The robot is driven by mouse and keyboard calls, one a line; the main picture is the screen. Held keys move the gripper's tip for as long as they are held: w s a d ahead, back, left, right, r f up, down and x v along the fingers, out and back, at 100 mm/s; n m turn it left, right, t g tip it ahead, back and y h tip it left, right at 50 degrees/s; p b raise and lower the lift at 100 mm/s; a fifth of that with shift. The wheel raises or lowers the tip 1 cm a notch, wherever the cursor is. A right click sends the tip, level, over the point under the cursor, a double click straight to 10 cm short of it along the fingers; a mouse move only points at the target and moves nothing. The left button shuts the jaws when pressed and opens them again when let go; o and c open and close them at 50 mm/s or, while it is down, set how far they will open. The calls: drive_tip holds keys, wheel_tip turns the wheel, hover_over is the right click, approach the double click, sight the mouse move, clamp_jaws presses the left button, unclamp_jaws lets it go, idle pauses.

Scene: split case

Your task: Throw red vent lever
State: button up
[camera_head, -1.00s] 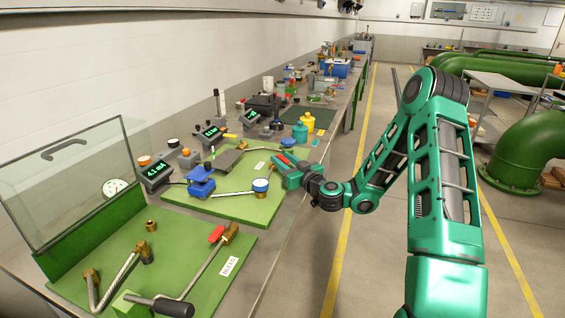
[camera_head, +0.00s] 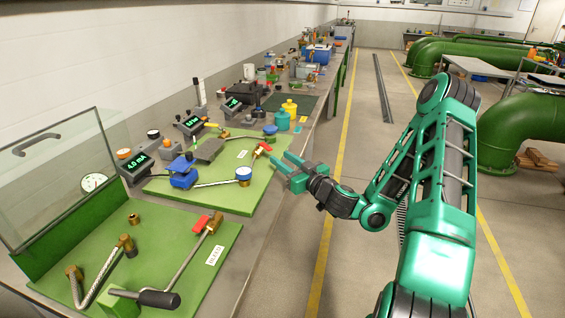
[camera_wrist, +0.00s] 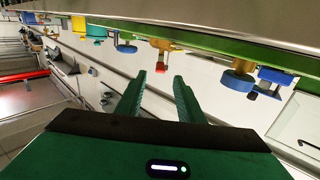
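A small red lever (camera_head: 266,147) sits on a brass fitting at the right edge of the farther green board (camera_head: 225,192). A red piece (camera_wrist: 168,73), likely this lever, shows under a brass fitting in the wrist view. A second red lever (camera_head: 202,224) is on the brass valve of the nearer green board (camera_head: 62,275), whose label seems to read BLEED. I cannot read the farther board's label. My gripper (camera_head: 279,163) is open and empty, just right of the farther red lever and apart from it. Its separated fingers (camera_wrist: 160,82) also show in the wrist view.
A clear upright panel (camera_head: 55,175) stands behind the nearer board. Yellow (camera_head: 290,108) and teal containers stand farther along the bench.

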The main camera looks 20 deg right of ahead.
sight(263, 146)
drive_tip(key=shift+c, duration=0.3)
drive_tip(key=c, duration=0.5)
drive_tip(key=shift+d, duration=0.15)
clamp_jaws()
drive_tip(key=m, duration=0.1)
drive_tip(key=d+m, duration=0.1)
drive_tip(key=d+m+y, duration=0.1)
drive_tip(key=shift+w+r+m, duration=0.3)
drive_tip(key=shift+r, duration=0.1)
drive_tip(key=d+m+g+y, duration=0.1)
drive_tip(key=d+m+y, duration=0.2)
drive_tip(key=d+m, duration=0.6)
drive_tip(key=w+a, duration=0.2)
drive_tip(key=w, duration=0.1)
drive_tip(key=w+a+m, duration=0.1)
drive_tip(key=w+a, duration=0.1)
drive_tip(key=w+a+m, duration=0.1)
drive_tip(key=w+a, duration=0.1)
drive_tip(key=w, duration=0.1)
drive_tip(key=shift+w+f, duration=0.3)
drive_tip(key=shift+s+a+m, duration=0.15)
drive_tip(key=shift+s+a, duration=0.1)
drive_tip(key=shift+a, duration=0.4)
drive_tip(key=shift+s+a+m, duration=0.15)
drive_tip(key=shift+s+a, duration=0.05)
drive_tip(key=shift+a, duration=0.4)
drive_tip(key=shift+s+a, duration=0.1)
drive_tip(key=shift+a, duration=0.5)
